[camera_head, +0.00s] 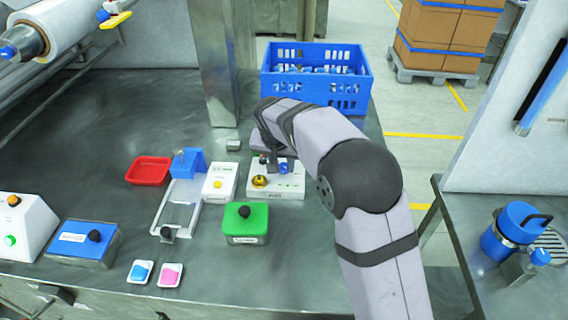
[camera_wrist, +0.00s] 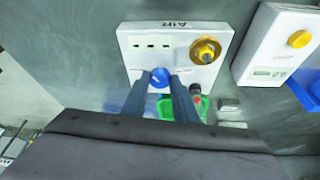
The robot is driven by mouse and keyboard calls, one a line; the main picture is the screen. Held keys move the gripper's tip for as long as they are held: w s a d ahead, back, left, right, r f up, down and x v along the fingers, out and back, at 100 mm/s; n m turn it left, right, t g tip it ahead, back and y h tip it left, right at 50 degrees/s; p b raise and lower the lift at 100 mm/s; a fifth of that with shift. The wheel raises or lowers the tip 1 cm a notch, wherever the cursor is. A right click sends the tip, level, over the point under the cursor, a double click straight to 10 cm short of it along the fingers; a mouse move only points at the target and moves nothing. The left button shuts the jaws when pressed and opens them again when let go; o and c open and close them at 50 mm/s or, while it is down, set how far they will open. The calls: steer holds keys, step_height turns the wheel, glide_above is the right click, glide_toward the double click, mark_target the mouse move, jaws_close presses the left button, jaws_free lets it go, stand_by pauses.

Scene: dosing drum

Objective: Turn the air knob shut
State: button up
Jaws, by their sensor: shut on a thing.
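The white air panel (camera_head: 290,191) stands on the grey bench and also shows in the wrist view (camera_wrist: 137,62), with AIR printed near one edge. It carries a blue knob (camera_wrist: 160,75) and a brass-yellow round fitting (camera_wrist: 205,50), also seen in the head view (camera_head: 260,181). My gripper (camera_wrist: 158,84) is at the panel with its two dark fingers on either side of the blue knob, shut on it. The fingers hide part of the knob, so how far it is turned is hard to tell. In the head view my arm covers the panel's far right part.
A white box with a yellow button (camera_head: 220,182) stands just left of the panel. A green box with a black knob (camera_head: 245,222) is in front. A red tray (camera_head: 149,170) lies left, and a blue crate (camera_head: 315,79) stands behind. The bench front is mostly clear.

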steer(key=m, duration=0.2)
steer(key=m+h, duration=0.1)
steer(key=shift+a+m+g, duration=0.2)
steer(key=shift+m+g, duration=0.1)
steer(key=shift+m, duration=0.1)
steer(key=m+p, duration=0.1)
steer(key=m+h+p, duration=0.1)
steer(key=m+p, duration=0.1)
steer(key=shift+w+a+r+m+g+h, duration=0.2)
steer(key=shift+m+g+h, duration=0.1)
steer(key=shift+g, duration=0.1)
steer(key=m+p, duration=0.2)
steer(key=p, duration=0.1)
steer(key=shift+r+m+g+h, duration=0.1)
steer(key=shift+m+g+h, duration=0.2)
steer(key=shift+m+g, duration=0.1)
steer(key=m+p, duration=0.1)
steer(key=p, duration=0.1)
steer(key=shift+w+f+m+g+p, duration=0.1)
steer(key=shift+f+m+g+p, duration=0.1)
steer(key=shift+m+g+p, duration=0.15)
steer(key=shift+f+m+g+p, duration=0.15)
steer(key=shift+m+g+p, duration=0.3)
steer(key=shift+m+p, duration=0.9)
steer(key=shift+n, duration=0.3)
steer(key=o, duration=1.1)
steer(key=shift+c, duration=0.2)
steer(key=shift+f+n+b, duration=0.1)
steer(key=shift+n+b, duration=0.3)
steer(key=shift+b, duration=0.4)
